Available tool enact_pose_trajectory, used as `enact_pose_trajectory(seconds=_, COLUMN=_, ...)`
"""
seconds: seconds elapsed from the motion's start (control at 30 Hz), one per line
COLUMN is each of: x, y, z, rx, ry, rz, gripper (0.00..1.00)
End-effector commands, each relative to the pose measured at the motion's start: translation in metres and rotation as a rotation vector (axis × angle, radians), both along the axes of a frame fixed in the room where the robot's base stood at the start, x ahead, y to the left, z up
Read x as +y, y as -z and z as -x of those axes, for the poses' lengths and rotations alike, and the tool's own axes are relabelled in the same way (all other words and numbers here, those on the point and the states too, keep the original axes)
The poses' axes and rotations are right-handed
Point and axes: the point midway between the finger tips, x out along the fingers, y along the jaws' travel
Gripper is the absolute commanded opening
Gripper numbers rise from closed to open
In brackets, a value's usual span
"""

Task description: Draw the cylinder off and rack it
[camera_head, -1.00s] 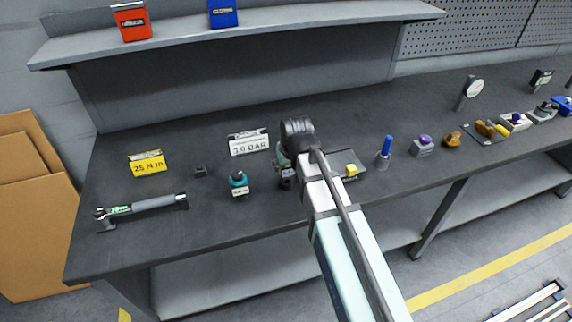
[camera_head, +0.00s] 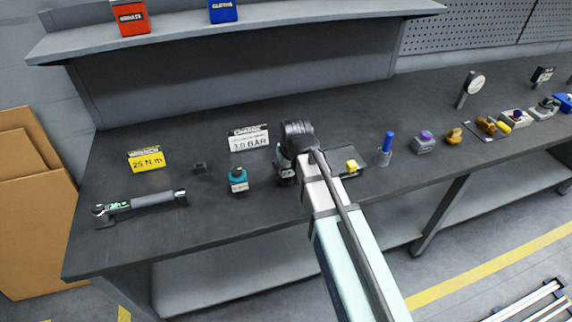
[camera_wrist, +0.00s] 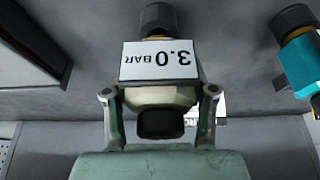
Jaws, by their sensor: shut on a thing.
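My gripper (camera_wrist: 160,95) is shut on a pale grey unit (camera_wrist: 185,94) with black round ends and a white label reading 3.0 BAR upside down, in the wrist view. One finger lies on each side of it. I cannot tell whether it is clear of whatever is below. In the head view my gripper (camera_head: 288,172) is at the bench, mostly hidden by my arm. A teal unit with a black cap (camera_head: 238,182) stands just left of it; it also shows at the right of the wrist view (camera_wrist: 306,62). I cannot identify a rack for certain.
The dark bench (camera_head: 215,225) carries a yellow 25 N m sign (camera_head: 147,160), a torque wrench (camera_head: 140,204), a white 3.0 BAR sign (camera_head: 250,140) and a small dark block (camera_head: 200,168). Right of my arm stand a blue-handled tool in a cup (camera_head: 386,148) and several small parts.

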Motion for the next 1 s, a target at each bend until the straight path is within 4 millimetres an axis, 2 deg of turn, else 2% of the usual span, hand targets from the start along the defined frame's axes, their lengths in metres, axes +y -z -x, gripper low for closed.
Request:
enact_pose_trajectory(seconds=0.53, x=0.0, y=0.012, z=0.0, rx=-0.002, ry=0.0, rz=-0.001, gripper=0.08)
enact_pose_trajectory(seconds=0.57, x=0.0, y=0.011, z=0.0, rx=-0.002, ry=0.0, rz=-0.001, gripper=0.66)
enact_pose_trajectory(seconds=0.6, x=0.0, y=0.011, z=0.0, rx=-0.002, ry=0.0, rz=-0.001, gripper=0.81)
enact_pose_trajectory(seconds=0.63, x=0.0, y=0.011, z=0.0, rx=-0.002, ry=0.0, rz=-0.001, gripper=0.85)
enact_pose_trajectory(seconds=1.0, x=0.0, y=0.01, z=0.001, rx=0.0, ry=0.0, rz=0.0, gripper=0.85)
